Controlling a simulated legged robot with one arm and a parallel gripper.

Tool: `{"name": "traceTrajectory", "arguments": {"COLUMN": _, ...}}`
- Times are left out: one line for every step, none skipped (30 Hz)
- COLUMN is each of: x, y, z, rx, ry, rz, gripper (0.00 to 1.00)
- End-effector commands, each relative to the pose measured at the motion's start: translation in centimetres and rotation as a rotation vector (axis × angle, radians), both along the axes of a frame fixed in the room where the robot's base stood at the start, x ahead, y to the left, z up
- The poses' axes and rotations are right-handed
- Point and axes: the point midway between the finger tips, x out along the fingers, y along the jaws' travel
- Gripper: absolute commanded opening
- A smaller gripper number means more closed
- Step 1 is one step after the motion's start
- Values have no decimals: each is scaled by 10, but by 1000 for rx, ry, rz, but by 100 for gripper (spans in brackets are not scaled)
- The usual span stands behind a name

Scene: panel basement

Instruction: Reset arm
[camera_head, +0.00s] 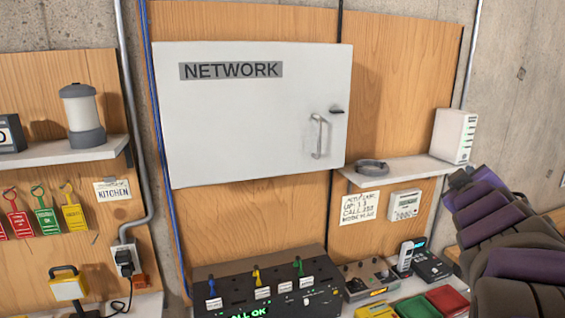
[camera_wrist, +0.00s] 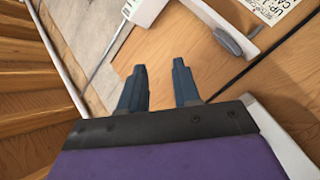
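My arm, dark with purple panels, reaches in from the lower right of the head view. My gripper (camera_wrist: 160,88) shows in the wrist view as two blue-grey fingers, clearly apart with nothing between them. In the wrist view the wooden panel, part of a shelf and a white box lie beyond the fingers. The fingertips cannot be made out clearly in the head view.
A closed white NETWORK cabinet (camera_head: 250,110) hangs in the middle. A small shelf (camera_head: 400,172) bears a white router box (camera_head: 454,136) and a grey ring (camera_head: 371,167), close to my arm. A black switch box (camera_head: 265,285) and small devices stand below.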

Motion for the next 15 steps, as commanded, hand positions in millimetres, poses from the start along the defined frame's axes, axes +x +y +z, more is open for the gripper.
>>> {"name": "traceTrajectory", "arguments": {"x": -11, "y": 5, "z": -29, "rx": 71, "ry": 40, "rz": -40, "gripper": 32}}
{"name": "traceTrajectory", "arguments": {"x": -19, "y": 6, "z": -47, "rx": 118, "ry": 72, "rz": -70, "gripper": 32}}
{"name": "traceTrajectory", "arguments": {"x": -31, "y": 9, "z": -71, "rx": 180, "ry": 118, "rz": -108, "gripper": 32}}
{"name": "traceTrajectory", "arguments": {"x": -40, "y": 13, "z": -90, "rx": 226, "ry": 153, "rz": -135, "gripper": 32}}
{"name": "traceTrajectory", "arguments": {"x": -49, "y": 17, "z": -108, "rx": 271, "ry": 189, "rz": -159, "gripper": 32}}
{"name": "traceTrajectory", "arguments": {"x": -62, "y": 24, "z": -131, "rx": 328, "ry": 239, "rz": -190, "gripper": 32}}
{"name": "traceTrajectory", "arguments": {"x": -72, "y": 30, "z": -148, "rx": 367, "ry": 278, "rz": -210, "gripper": 32}}
{"name": "traceTrajectory", "arguments": {"x": -82, "y": 37, "z": -165, "rx": 406, "ry": 316, "rz": -228, "gripper": 32}}
{"name": "traceTrajectory", "arguments": {"x": -96, "y": 46, "z": -188, "rx": 455, "ry": 373, "rz": -253, "gripper": 32}}
{"name": "traceTrajectory", "arguments": {"x": -107, "y": 54, "z": -204, "rx": 490, "ry": 415, "rz": -269, "gripper": 32}}
{"name": "traceTrajectory", "arguments": {"x": -118, "y": 62, "z": -219, "rx": 523, "ry": 458, "rz": -285, "gripper": 32}}
{"name": "traceTrajectory", "arguments": {"x": -134, "y": 74, "z": -239, "rx": 567, "ry": 515, "rz": -303, "gripper": 32}}
{"name": "traceTrajectory", "arguments": {"x": -145, "y": 83, "z": -252, "rx": 597, "ry": 556, "rz": -315, "gripper": 32}}
{"name": "traceTrajectory", "arguments": {"x": -157, "y": 93, "z": -266, "rx": 627, "ry": 603, "rz": -329, "gripper": 32}}
{"name": "traceTrajectory", "arguments": {"x": -174, "y": 106, "z": -284, "rx": 664, "ry": 664, "rz": -343, "gripper": 32}}
